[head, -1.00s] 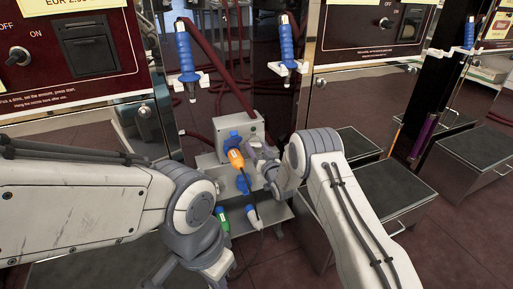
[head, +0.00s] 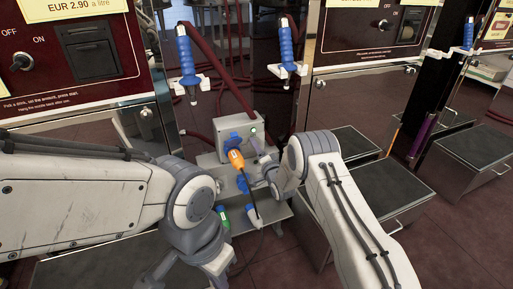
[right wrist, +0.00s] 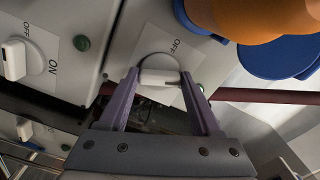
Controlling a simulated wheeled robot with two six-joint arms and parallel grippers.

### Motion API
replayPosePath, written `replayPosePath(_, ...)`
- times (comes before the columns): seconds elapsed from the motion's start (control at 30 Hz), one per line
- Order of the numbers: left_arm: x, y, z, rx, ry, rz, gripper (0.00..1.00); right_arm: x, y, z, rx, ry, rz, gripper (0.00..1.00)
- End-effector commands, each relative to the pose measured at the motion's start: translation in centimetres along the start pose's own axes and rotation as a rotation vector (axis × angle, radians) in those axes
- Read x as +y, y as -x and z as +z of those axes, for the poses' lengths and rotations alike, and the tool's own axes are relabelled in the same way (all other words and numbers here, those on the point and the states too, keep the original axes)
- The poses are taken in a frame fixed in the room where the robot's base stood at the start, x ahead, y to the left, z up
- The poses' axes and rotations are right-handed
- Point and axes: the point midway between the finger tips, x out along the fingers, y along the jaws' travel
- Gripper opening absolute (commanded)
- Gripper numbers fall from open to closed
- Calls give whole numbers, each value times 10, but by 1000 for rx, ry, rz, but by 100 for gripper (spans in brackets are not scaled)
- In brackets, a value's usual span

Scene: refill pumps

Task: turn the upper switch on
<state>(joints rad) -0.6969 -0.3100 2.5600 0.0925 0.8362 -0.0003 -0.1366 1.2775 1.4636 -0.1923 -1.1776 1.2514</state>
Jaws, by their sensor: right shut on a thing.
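The grey upper switch box (head: 221,136) carries a blue socket with an orange plug (head: 237,160) and a small greenish lamp (head: 253,129). My right gripper (head: 258,146) is at this box, right of the orange plug. In the right wrist view its two fingers are shut on the white knob of the upper switch (right wrist: 158,70). An OFF label shows beside the knob; its ON label is hidden. Another white knob (right wrist: 14,60), with OFF and ON labels and a dark green lamp (right wrist: 82,43), is on a neighbouring panel. My left gripper (head: 218,262) is low at left; its jaws are unclear.
Blue nozzles (head: 186,56) hang in white holders above the boxes. A blue plug (head: 243,183) and a black-and-white plug (head: 254,216) with cable are below the orange plug. Grey step boxes (head: 393,190) stand at right. Dark red floor is clear at lower right.

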Motion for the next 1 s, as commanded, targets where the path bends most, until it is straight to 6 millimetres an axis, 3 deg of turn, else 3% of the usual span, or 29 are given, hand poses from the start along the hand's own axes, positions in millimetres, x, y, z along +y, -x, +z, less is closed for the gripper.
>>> replayPosePath(0.5,0,6,0,0,0,0,0,2,1,1,-2,-327,4,9)
replayPosePath(1.0,0,7,0,0,0,0,0,2,1,1,-1,-382,4,9)
